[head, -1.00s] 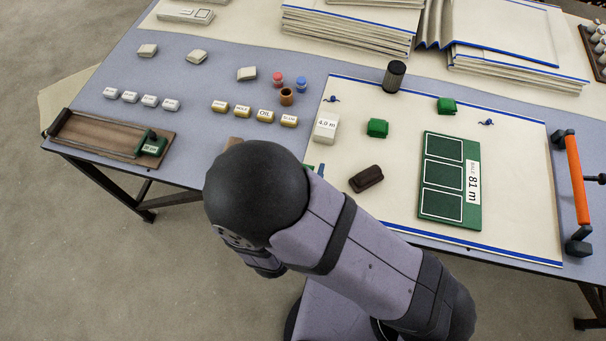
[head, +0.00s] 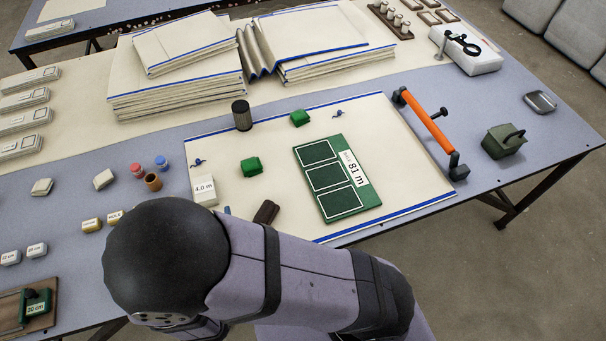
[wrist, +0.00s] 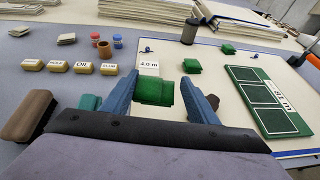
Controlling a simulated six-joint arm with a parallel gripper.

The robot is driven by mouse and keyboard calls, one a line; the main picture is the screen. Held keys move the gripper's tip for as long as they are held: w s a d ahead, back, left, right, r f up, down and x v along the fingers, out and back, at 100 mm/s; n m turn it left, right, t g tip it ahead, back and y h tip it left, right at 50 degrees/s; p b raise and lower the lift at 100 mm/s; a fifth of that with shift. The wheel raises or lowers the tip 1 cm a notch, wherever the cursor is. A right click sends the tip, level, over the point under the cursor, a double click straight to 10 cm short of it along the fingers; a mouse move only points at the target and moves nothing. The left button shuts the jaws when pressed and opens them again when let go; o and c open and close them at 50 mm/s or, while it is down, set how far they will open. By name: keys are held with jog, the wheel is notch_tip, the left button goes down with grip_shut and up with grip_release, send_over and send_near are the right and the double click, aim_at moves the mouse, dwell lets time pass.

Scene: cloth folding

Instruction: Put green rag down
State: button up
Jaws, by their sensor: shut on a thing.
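My gripper (wrist: 160,88) shows in the wrist view as two blue fingers, shut on a green rag (wrist: 154,92), a small folded bundle. The gripper is over the cream cloth's left side, in front of the white "4.0 m" block (wrist: 149,68). In the head view my own arm hides the gripper and the held rag. Two other green bundles lie on the cream cloth (head: 225,140): a nearer one (head: 251,166) and a farther one (head: 299,118).
A green "81 m" board (head: 335,180) lies on the cloth's right part. A dark cylinder (head: 242,115) stands at its back edge and an orange-handled roller (head: 427,120) at its right. A brown block (wrist: 28,115) is left of my gripper. Bare cloth surrounds the bundles.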

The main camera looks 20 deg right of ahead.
jog(key=w+d+m+g+h+b, duration=0.1)
jog(key=w+d+m+h, duration=0.25)
jog(key=d, duration=0.55)
jog(key=w+d+m+g+h+b, duration=0.1)
jog(key=w+d+m+g+h, duration=0.15)
jog(key=w+d, duration=0.45)
jog(key=r+m+g+h+b, duration=0.1)
jog(key=r+m+g+h, duration=0.1)
jog(key=m+g+h, duration=0.35)
send_over(335, 173)
jog(key=shift+f+m+t+y, duration=0.1)
jog(key=shift+m+t+y, duration=0.15)
jog(key=shift+m+t, duration=0.1)
jog(key=shift+f+b, duration=0.3)
jog(key=shift+f, duration=4.7)
jog(key=shift+f, duration=0.15)
jog(key=shift+f, duration=0.1)
jog(key=o, duration=1)
